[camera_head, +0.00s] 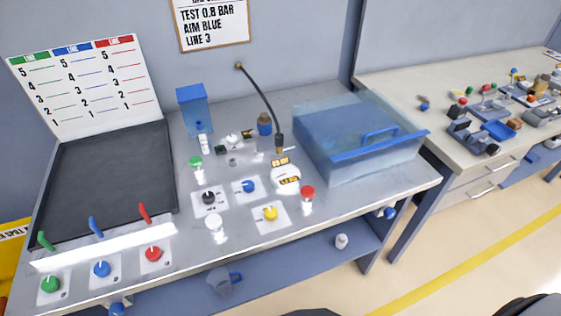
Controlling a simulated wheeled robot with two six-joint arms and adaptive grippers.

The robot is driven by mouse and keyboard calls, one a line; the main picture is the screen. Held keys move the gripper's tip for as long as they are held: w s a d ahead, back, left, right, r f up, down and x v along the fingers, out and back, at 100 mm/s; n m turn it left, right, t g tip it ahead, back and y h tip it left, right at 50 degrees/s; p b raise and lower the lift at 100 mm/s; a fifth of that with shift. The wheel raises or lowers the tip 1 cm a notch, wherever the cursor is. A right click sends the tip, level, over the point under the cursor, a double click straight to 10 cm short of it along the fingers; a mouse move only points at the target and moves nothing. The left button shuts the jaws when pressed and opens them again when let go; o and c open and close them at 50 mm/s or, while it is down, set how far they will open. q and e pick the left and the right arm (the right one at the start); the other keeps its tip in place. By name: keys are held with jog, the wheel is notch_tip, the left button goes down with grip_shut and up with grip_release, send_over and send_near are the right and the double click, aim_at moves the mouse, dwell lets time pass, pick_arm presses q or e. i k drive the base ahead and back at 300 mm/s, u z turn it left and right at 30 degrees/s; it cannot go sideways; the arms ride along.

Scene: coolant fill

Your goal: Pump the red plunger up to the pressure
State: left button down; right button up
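A red-capped white post (307,193), which looks like the red plunger, stands upright near the front right of the metal bench, left of the blue lidded box. A round white disc (286,173) with yellow-and-black labels lies just behind it; I cannot read a needle or value on it. A sign (211,22) on the wall reads "TEST 0.8 BAR, AIM BLUE, LINE 3". A chart board (85,87) shows green, blue and red columns numbered 1 to 5. Neither of my grippers is in view, and nothing touches the plunger.
A translucent blue box (345,150) stands on the right. Green (51,284), blue (101,269) and red (153,254) knobs sit front left. A yellow knob (271,213) is left of the plunger. A black hose (262,92) runs down from the wall.

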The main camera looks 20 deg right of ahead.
aim_at(307, 192)
jog(key=u, duration=0.75)
jog(key=k, duration=0.55)
